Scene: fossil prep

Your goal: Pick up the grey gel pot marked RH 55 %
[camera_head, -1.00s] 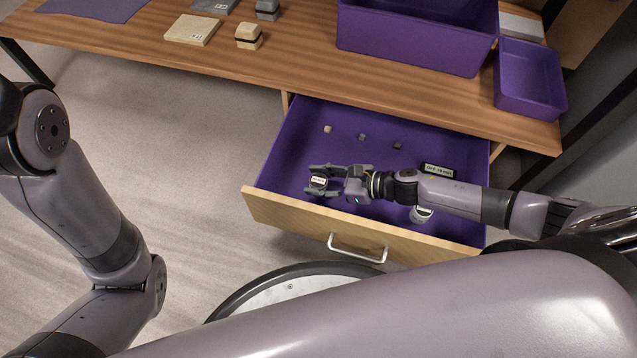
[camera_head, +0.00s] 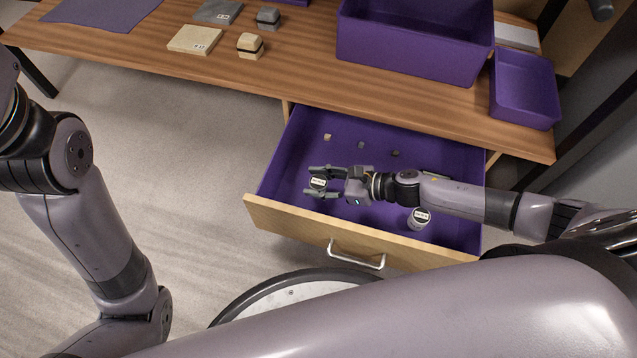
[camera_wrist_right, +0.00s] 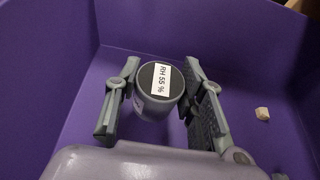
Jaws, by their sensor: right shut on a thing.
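The grey gel pot (camera_head: 319,184) has a dark top and a white label; in the right wrist view the pot (camera_wrist_right: 158,105) shows the words RH 55 %. My right gripper (camera_head: 312,182) is shut on it, with one finger on each side. In the right wrist view the fingers of my right gripper (camera_wrist_right: 161,72) flank the pot's upper part. The pot is within the purple-lined drawer (camera_head: 285,165); whether its base touches the drawer floor I cannot tell. My left gripper is out of view; only the left arm shows.
A second labelled pot (camera_head: 418,219) stands in the drawer beside my right forearm. Small pieces, such as a tan cube (camera_head: 327,137), lie at the drawer's back. Purple bins (camera_head: 415,50) and (camera_head: 525,90) and stone blocks, one pale (camera_head: 194,40), are on the wooden table above.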

